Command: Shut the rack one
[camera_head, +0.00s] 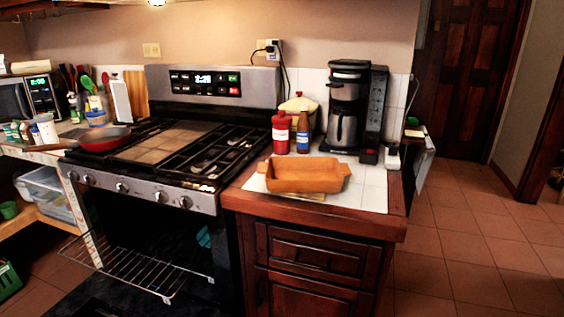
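A wire oven rack (128,268) sticks out of the front of the stainless stove (150,195), below the knobs. It is pulled well forward and looks empty. The oven cavity (165,232) behind it is dark and open at the front. A dark panel, which may be the lowered oven door (100,303), lies below the rack at the bottom edge. A small teal thing (203,237) shows inside at the right. Neither of my grippers is in view.
A wooden cabinet with drawers (310,255) stands right of the stove. Its counter holds an orange baking dish (303,175), bottles and a coffee maker (352,110). A frying pan (104,138) sits on the stove's left. Tiled floor (465,240) is free at right.

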